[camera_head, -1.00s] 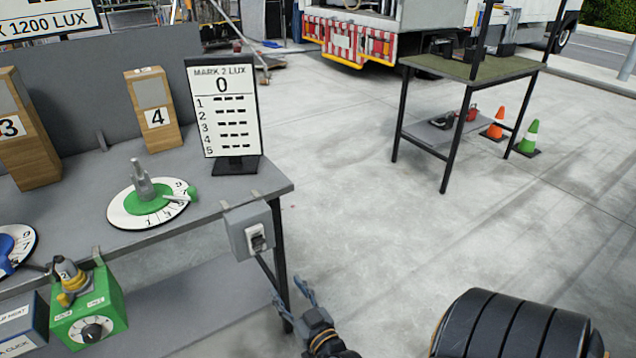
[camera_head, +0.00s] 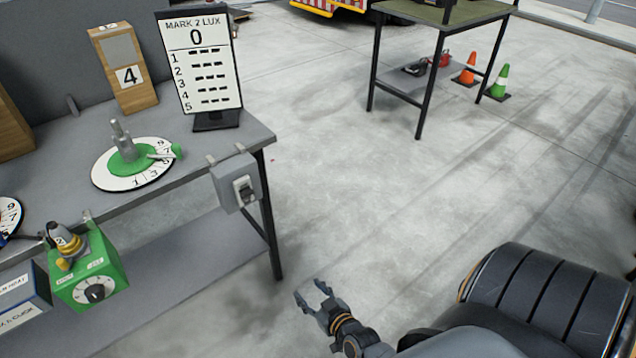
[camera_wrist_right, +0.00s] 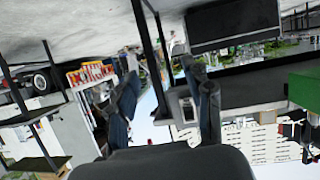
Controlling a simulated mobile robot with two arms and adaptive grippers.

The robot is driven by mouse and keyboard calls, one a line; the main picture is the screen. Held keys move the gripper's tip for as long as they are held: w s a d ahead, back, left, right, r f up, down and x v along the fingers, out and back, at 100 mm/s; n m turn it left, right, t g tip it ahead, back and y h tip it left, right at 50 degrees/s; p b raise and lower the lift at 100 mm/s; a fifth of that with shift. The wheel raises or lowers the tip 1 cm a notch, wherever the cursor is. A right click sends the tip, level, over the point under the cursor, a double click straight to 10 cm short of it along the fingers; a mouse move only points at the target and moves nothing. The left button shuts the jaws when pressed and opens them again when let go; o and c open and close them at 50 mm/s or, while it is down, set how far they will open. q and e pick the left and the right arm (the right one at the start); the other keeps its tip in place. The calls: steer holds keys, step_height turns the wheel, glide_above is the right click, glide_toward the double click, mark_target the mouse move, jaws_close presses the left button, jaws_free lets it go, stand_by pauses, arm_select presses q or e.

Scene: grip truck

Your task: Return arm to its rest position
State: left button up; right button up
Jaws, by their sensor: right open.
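My right gripper (camera_head: 314,297) is low in the head view, over the concrete floor to the right of the grey workbench (camera_head: 205,245). Its two fingers are spread and nothing is between them. It is apart from the bench and from the grey switch box (camera_head: 236,182) on the bench's edge. In the right wrist view the gripper's fingers (camera_wrist_right: 165,100) stand apart, with an upside-down view of the place behind them. My right forearm runs from the gripper toward the bottom right. My left gripper is not in view.
A second table (camera_head: 430,14) and cones (camera_head: 500,82) stand at the back. The floor between is clear.

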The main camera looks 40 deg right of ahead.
steer(key=shift+s+f, duration=0.3)
steer(key=shift+f, duration=0.05)
stand_by(0.3)
steer(key=s+a+f+n+g+y, duration=0.1)
steer(key=s+a+f+g, duration=0.15)
steer(key=s+f, duration=0.4)
steer(key=s+a+f+g, duration=0.25)
steer(key=s+f, duration=0.25)
steer(key=f, duration=0.3)
steer(key=s+f+n+g, duration=0.1)
steer(key=s+f+g, duration=0.2)
steer(key=s, duration=0.8)
steer(key=s+f+n+g+p, duration=0.1)
steer(key=s+f+g, duration=0.3)
steer(key=s+f, duration=0.3)
steer(key=s, duration=0.4)
steer(key=shift+a+g, duration=0.3)
steer(key=shift+a, duration=0.05)
